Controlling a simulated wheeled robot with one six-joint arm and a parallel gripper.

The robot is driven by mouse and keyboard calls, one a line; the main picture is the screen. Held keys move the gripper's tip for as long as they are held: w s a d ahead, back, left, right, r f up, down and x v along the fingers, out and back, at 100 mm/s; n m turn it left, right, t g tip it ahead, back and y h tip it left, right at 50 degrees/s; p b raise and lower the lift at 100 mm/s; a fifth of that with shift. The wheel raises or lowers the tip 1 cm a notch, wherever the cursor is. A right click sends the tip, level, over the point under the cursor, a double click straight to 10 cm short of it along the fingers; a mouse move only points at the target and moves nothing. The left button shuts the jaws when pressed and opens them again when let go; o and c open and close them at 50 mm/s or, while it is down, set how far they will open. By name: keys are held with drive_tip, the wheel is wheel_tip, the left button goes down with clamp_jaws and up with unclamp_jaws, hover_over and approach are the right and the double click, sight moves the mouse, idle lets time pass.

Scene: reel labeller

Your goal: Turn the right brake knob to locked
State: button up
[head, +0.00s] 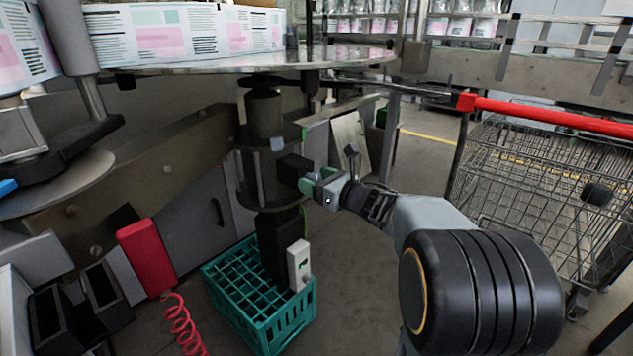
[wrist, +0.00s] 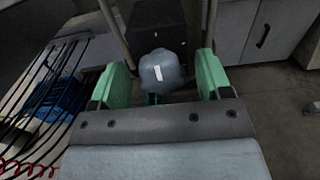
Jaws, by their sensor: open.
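The right brake knob (wrist: 160,74) is a rounded blue-grey knob with a white line on its face. It shows in the wrist view in front of a black block (wrist: 156,18); the white line stands nearly upright, tilted slightly. My gripper (wrist: 164,68) is open, with one green finger on each side of the knob and a visible gap on both sides. In the head view my gripper (head: 317,181) is at the right of the black block (head: 293,169), and its fingers mostly hide the knob. Another blue-grey knob (head: 277,144) shows higher on the dark column.
A round metal table (head: 250,64) with label reels is above the column. A teal crate (head: 262,318) stands below, with a white box (head: 298,264) by the column's foot. A red box (head: 146,257) with a coiled red cable is left. A wire cart (head: 545,185) stands right.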

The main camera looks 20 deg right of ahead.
drive_tip(key=shift+c, duration=0.2)
drive_tip(key=c, duration=0.9)
drive_tip(key=shift+o, duration=0.2)
